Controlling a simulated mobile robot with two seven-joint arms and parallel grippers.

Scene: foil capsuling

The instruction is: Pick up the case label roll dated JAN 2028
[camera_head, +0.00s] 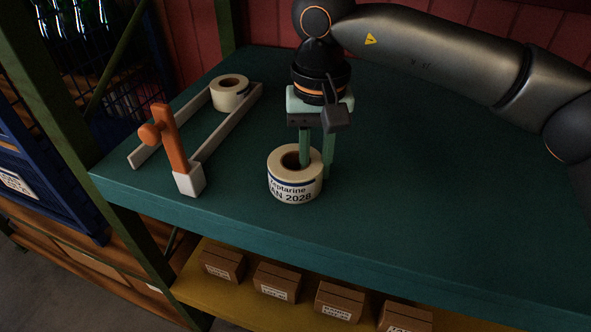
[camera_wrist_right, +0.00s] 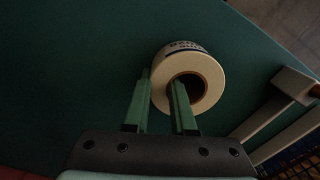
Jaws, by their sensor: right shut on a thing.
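The cream label roll (camera_head: 295,190) printed "JAN 2028" stands upright on the green table, near its front edge. It also shows in the right wrist view (camera_wrist_right: 208,66). My right gripper (camera_head: 316,172) comes down from above and is shut on the roll's wall, one finger inside the core and the other outside on the right. In the wrist view its fingers (camera_wrist_right: 163,78) straddle the wall. I cannot tell a gap under the roll, which looks to rest on the table. My left gripper is not in view.
A second roll (camera_head: 230,92) sits at the back between the white rails (camera_head: 230,121) of a holder. An orange post (camera_head: 168,140) with a knob stands at the holder's front. The green table (camera_head: 430,200) is clear to the right. Brown boxes (camera_head: 277,281) stand on a yellow shelf below.

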